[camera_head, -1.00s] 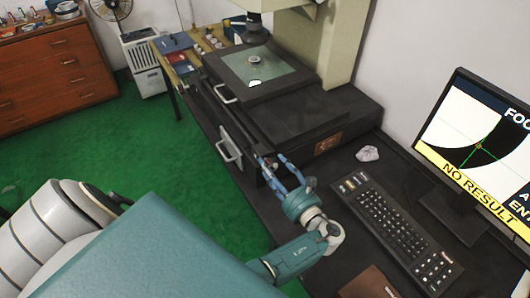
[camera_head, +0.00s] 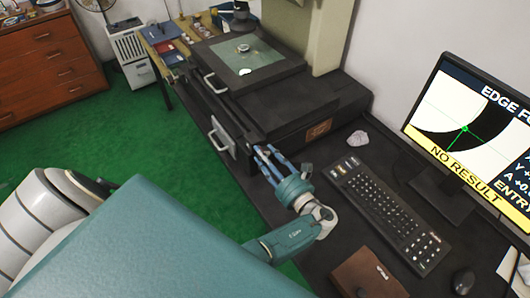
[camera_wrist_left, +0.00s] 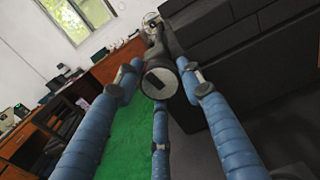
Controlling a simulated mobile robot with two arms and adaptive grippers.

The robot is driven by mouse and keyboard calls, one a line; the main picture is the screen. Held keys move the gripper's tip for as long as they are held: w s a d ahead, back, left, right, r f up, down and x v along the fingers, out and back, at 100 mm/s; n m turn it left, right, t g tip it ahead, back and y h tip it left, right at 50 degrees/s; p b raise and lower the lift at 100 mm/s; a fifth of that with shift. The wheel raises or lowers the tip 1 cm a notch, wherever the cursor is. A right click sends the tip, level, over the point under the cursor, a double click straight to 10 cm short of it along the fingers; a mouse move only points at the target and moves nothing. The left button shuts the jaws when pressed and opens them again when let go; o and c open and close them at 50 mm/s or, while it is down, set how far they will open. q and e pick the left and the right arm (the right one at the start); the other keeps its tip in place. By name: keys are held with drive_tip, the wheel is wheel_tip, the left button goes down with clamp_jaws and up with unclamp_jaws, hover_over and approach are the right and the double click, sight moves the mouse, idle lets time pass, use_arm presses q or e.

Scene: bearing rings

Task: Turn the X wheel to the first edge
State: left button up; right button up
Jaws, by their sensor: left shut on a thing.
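The X wheel is a dark round knob (camera_wrist_left: 158,82) with a flat mark on its face. In the left wrist view it sits between the blue fingers of my left gripper (camera_wrist_left: 160,70), which is shut on it. In the head view my left gripper (camera_head: 264,156) is at the front right end of the machine's stage, and its fingers hide most of the wheel. The monitor (camera_head: 475,124) shows a green crosshair on the border of a black shape, the cut-off words "EDGE FO" and a yellow "NO RESULT" band. My right gripper is not in view.
The measuring machine (camera_head: 300,105) carries a glass stage (camera_head: 240,55) with a small ring (camera_head: 243,47) on it. Green floor is free at left.

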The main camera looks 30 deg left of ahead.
sight(264, 151)
use_arm(q)
drive_tip(key=o, duration=1.2)
drive_tip(key=shift+w+a, duration=0.1)
drive_tip(key=shift+c, duration=0.2)
wheel_tip(264, 151, up, 10)
drive_tip(key=shift+w+f, duration=0.1)
